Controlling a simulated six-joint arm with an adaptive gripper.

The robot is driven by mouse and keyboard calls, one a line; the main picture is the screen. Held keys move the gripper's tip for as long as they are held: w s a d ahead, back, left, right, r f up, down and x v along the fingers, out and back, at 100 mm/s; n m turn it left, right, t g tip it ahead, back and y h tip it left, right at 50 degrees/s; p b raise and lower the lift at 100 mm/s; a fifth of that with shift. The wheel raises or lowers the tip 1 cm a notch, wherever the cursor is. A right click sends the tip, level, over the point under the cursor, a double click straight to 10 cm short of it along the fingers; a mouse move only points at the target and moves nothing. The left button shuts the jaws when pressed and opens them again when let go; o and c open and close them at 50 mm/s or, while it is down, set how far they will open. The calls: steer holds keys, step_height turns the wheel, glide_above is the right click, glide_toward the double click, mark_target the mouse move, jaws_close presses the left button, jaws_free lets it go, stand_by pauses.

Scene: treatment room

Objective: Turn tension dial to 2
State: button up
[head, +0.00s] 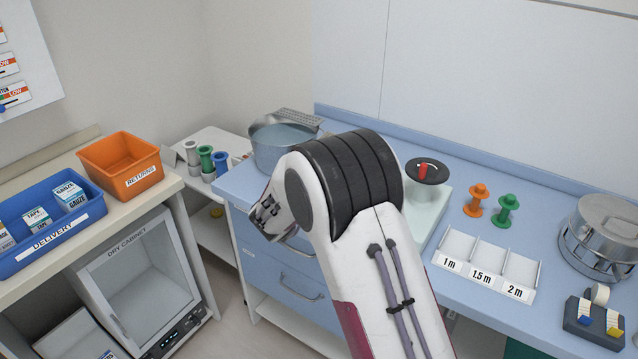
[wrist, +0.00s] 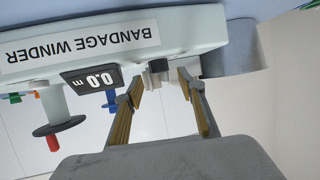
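In the head view my gripper (head: 266,214) shows partly left of my arm. The winder (head: 428,215) is partly hidden behind my arm there; its dial is not visible.
A black crank disc with a red handle (head: 423,171) tops the winder. Orange (head: 475,200) and green (head: 505,210) spools, a white three-slot tray (head: 487,262) and a steel drum (head: 603,238) stand to the right. A metal basin (head: 280,148) is behind my gripper.

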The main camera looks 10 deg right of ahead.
steer(key=v, duration=0.8)
steer(key=shift+s+a+r, duration=0.1)
stand_by(0.4)
